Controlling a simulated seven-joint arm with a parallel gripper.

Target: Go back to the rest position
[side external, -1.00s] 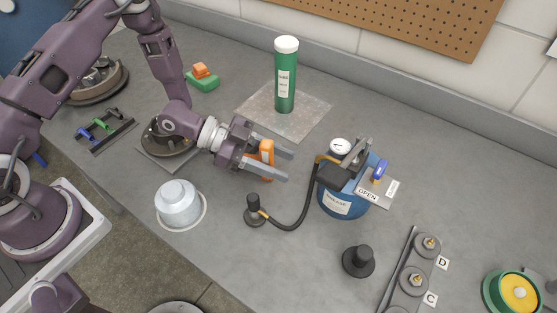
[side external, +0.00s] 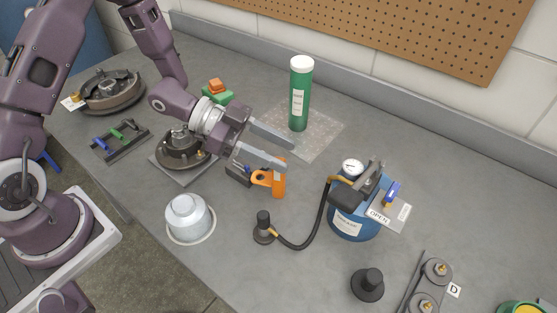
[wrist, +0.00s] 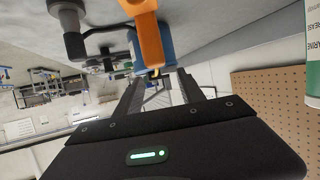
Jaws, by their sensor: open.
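My gripper (side external: 280,147) is open and empty, its two fingers pointing right above the grey bench (side external: 300,225). In the wrist view its fingers (wrist: 160,88) stand apart with nothing held between them. An orange tool (side external: 277,184) with a dark part stands just below the gripper in the side view, apart from the fingers as far as I can tell. The orange tool also shows large at the top of the wrist view (wrist: 148,40). No marker for the rest position is visible.
A green tube (side external: 299,100) stands on a mat behind the gripper. A blue tank (side external: 352,226) with a gauge and hose stands to the right. A hub (side external: 181,150) lies below the wrist, and a silver cap (side external: 188,214) sits in front.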

